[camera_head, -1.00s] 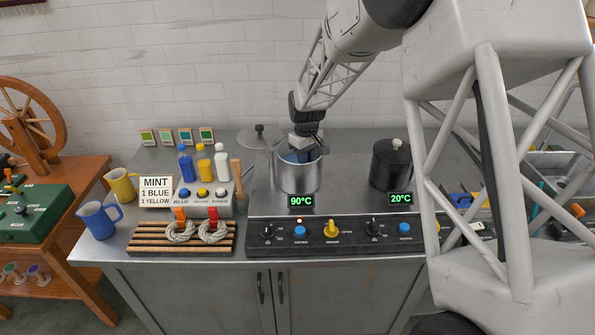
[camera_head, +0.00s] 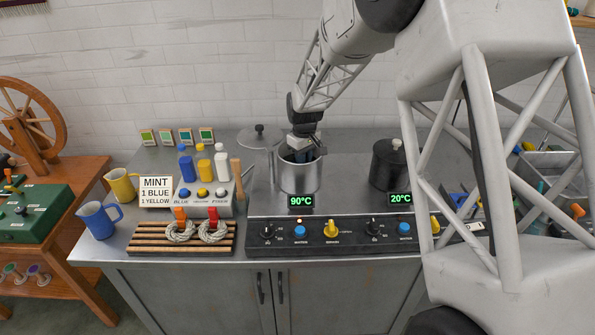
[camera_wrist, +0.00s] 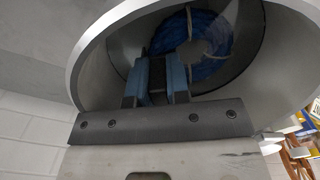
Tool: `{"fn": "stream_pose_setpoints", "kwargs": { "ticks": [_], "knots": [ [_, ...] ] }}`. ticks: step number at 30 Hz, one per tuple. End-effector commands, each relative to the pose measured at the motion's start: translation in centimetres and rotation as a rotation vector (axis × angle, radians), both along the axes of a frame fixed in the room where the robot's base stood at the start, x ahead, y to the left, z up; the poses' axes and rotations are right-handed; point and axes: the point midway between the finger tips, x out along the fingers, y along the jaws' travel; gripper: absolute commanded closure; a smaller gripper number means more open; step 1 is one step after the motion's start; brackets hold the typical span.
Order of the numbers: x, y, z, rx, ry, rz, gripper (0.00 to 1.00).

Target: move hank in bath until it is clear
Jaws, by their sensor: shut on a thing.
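The bath is a steel pot (camera_head: 299,182) on the left of the heater, with a 90°C display under it. The hank (camera_wrist: 205,45) is a deep blue ring with pale ties, lying inside the pot in the wrist view. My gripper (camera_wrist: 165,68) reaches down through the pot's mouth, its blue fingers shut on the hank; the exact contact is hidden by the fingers. In the head view my gripper (camera_head: 303,155) is over the pot and the hank is hidden by the wall. I cannot tell how clear the liquid is.
A dark lidded pot (camera_head: 387,165) at 20°C stands to the right. A lid (camera_head: 258,142) is behind left. Bottles (camera_head: 203,163), a wooden rack (camera_head: 182,238) with two pale hanks, a mint recipe card (camera_head: 157,191) and jugs (camera_head: 100,220) stand left.

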Motion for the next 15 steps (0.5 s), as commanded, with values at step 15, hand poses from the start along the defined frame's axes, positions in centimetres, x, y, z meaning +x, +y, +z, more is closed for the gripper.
{"fn": "stream_pose_setpoints", "kwargs": {
  "ticks": [15],
  "knots": [
    [-0.9,-0.6,0.8,0.000,0.004,0.000,1.00]
  ]
}}
